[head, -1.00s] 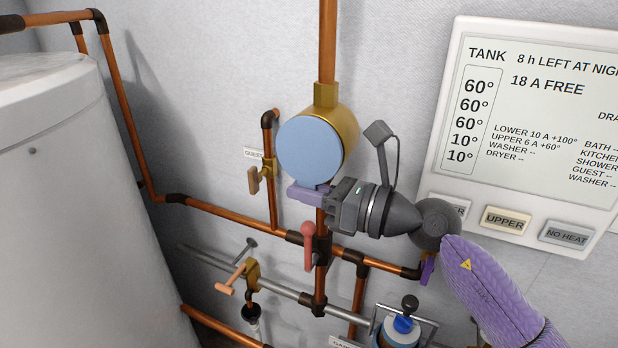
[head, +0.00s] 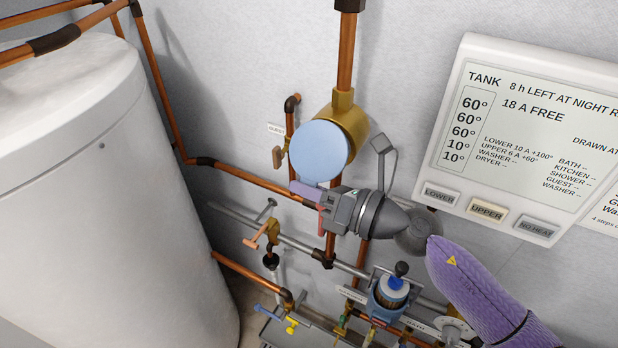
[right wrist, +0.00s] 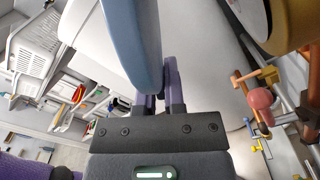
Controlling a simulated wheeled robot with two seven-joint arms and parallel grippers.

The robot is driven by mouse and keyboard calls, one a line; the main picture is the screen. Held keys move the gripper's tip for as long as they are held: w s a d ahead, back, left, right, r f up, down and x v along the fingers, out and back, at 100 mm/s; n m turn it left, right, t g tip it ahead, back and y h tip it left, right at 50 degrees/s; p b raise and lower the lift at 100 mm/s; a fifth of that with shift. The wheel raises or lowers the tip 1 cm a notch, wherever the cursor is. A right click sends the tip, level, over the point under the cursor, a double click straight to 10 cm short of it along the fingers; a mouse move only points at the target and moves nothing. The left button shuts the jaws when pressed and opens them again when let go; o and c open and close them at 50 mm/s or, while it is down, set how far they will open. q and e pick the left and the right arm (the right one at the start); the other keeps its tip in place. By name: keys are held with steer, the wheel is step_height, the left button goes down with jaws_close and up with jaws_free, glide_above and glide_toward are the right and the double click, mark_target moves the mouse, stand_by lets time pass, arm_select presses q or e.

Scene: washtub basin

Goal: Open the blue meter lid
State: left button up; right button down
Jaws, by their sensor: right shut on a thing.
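The blue meter lid (head: 319,150) is a round light-blue disc in front of the brass meter body (head: 354,122) on the vertical copper pipe. In the head view it still covers the front of the body; how far it stands off is hard to tell. My right gripper (head: 308,191) reaches in from the right, and its purple fingers are at the lid's lower edge. In the right wrist view the lid (right wrist: 135,40) shows nearly edge-on, its lower end between the fingers (right wrist: 160,95). The fingers are shut on it. My left gripper is out of view.
A white tank (head: 110,200) fills the left. Copper pipes (head: 240,180) run behind the gripper. A tap with an orange handle (head: 262,238) and a blue-capped valve (head: 392,290) are below. A tank display panel (head: 540,140) hangs on the wall to the right.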

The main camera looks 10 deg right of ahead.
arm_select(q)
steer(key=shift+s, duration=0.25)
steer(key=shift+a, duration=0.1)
arm_select(e)
steer(key=c, duration=0.7)
jaws_free()
